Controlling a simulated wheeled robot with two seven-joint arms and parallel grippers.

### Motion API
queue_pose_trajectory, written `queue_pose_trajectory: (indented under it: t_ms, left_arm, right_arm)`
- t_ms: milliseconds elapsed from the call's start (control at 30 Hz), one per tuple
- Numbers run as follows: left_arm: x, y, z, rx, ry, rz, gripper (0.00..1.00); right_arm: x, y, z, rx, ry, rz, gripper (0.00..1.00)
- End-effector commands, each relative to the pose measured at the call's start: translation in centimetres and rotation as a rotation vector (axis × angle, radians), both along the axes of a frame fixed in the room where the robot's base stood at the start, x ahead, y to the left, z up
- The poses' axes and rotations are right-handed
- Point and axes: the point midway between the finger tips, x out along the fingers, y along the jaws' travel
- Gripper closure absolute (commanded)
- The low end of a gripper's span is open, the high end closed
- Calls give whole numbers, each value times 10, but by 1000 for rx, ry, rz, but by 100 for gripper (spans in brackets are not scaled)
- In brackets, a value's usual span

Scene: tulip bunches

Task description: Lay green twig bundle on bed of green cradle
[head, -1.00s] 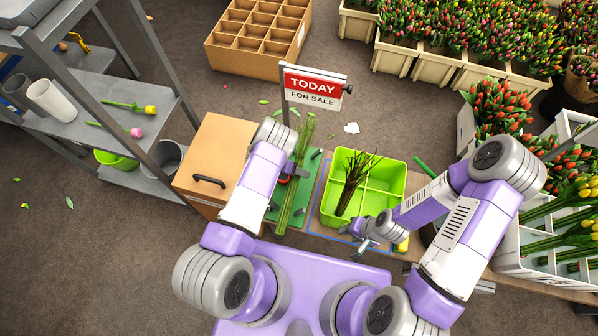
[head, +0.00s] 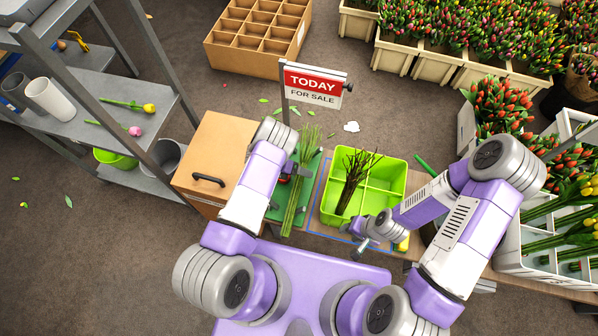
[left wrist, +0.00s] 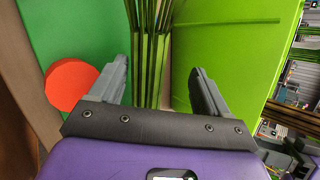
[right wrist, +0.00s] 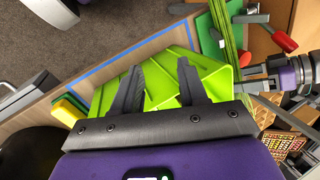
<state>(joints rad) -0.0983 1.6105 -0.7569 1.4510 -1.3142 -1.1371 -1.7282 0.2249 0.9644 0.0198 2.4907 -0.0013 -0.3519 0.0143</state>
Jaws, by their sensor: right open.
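The green twig bundle (head: 298,190) lies lengthwise over the dark green cradle (head: 272,213), between the wooden box and the lime bin. In the left wrist view the bundle (left wrist: 152,60) runs between the fingers of my left gripper (left wrist: 160,85), which are apart with gaps on both sides. The cradle's green surface (left wrist: 70,25) shows to the left there. The arm partly hides the gripper in the head view. My right gripper (head: 362,246) is open and empty at the front of the lime bin; its fingers (right wrist: 158,85) show in the right wrist view.
The lime bin (head: 394,180) holds dark brown twigs (head: 352,185) right of the cradle. A wooden box (head: 215,150) stands to the left. A red round part (left wrist: 72,85) is beside the left finger. A sale sign (head: 314,88) stands behind.

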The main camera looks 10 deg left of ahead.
Motion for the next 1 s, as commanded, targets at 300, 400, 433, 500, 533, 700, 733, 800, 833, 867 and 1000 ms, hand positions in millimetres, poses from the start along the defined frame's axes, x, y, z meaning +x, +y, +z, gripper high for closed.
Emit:
queue_pose_trajectory:
  t_ms: [300,400,433,500,533,700,733,800,833,867,1000]
  left_arm:
    - [2,0,62,-2,-6,2,24]
    - [2,0,78,-1,-4,1,24]
    - [1,0,82,-2,-4,2,24]
    - [2,0,90,-2,-4,2,24]
    - [1,0,92,-1,-3,1,24]
    - [1,0,98,-1,-2,0,24]
    - [1,0,98,-1,-2,0,24]
    - [1,0,97,-1,-2,0,24]
    - [1,0,97,-1,-2,0,24]
    - [1,0,97,-1,-2,0,24]
    - [1,0,97,0,-2,1,24]
  right_arm:
    - [0,0,21,0,0,0,57]
    - [0,0,26,0,0,0,57]
    - [0,0,27,0,0,0,57]
    - [0,0,29,0,0,0,57]
    - [0,0,29,0,0,0,57]
    - [0,0,30,0,0,0,57]
    - [0,0,30,0,0,0,57]
    - [0,0,30,0,0,0,57]
    - [0,0,30,0,0,0,57]
    - [0,0,30,0,0,0,57]
    - [0,0,30,0,0,0,57]
